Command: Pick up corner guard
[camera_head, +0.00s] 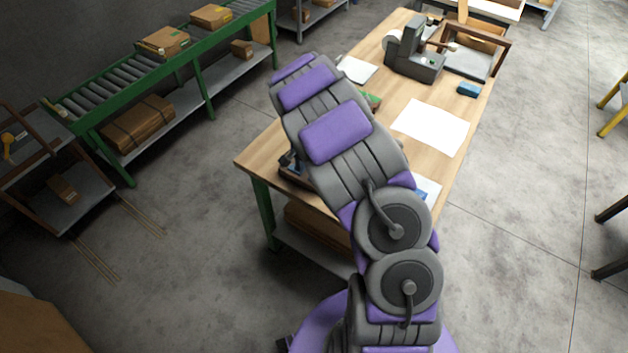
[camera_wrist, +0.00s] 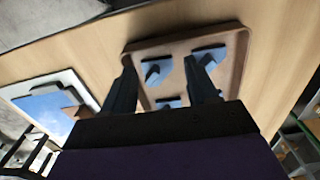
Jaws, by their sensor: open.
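In the wrist view a shallow brown-rimmed tray (camera_wrist: 243,55) lies on the wooden tabletop, with a few blue-and-dark angled pieces (camera_wrist: 208,57) in it. They look like corner guards, but blur keeps me from being sure. My gripper (camera_wrist: 158,64) is open, its two dark fingers spread over the near part of the tray. Nothing shows held between them. One piece (camera_wrist: 155,72) shows between the fingers, and another lies lower, partly hidden by my gripper. In the head view my arm covers the gripper and most of the tray.
A workbench (camera_head: 405,95) carries a white sheet (camera_head: 431,127), a grey machine (camera_head: 412,58) and a small blue box (camera_head: 468,89). In the wrist view a white-and-blue item (camera_wrist: 48,104) lies left of the tray.

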